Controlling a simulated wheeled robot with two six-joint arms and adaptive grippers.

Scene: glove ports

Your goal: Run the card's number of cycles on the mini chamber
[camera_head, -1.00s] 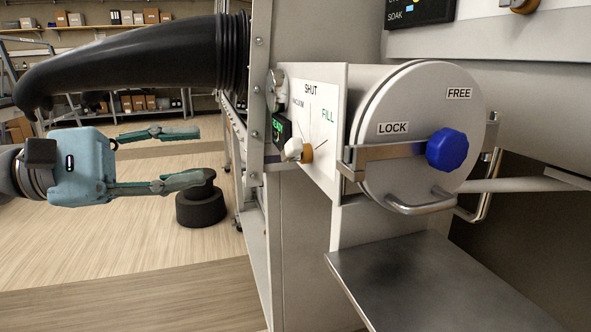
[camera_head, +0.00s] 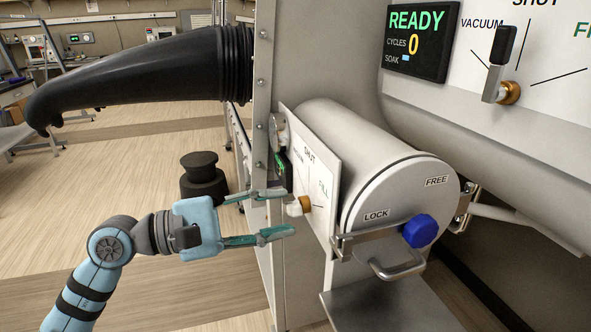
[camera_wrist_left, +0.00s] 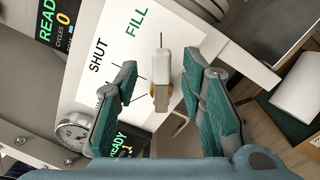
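The mini chamber (camera_head: 340,150) is a pale cylinder with a round door marked LOCK and FREE and a blue knob (camera_head: 420,230). In the left wrist view the valve handle (camera_wrist_left: 162,72) appears to lie along the FILL line. My left gripper (camera_head: 289,211) is open, its fingers on either side of the handle, with gaps showing. A small display (camera_wrist_left: 112,145) reads READY; its digit looks like 1. No card shows.
A large display (camera_head: 418,38) reads READY, CYCLES 0. A black lever (camera_head: 505,45) stands roughly upright on the upper panel. A black glove sleeve (camera_head: 140,80) juts out above my left arm. A steel shelf (camera_head: 385,303) lies below the chamber door.

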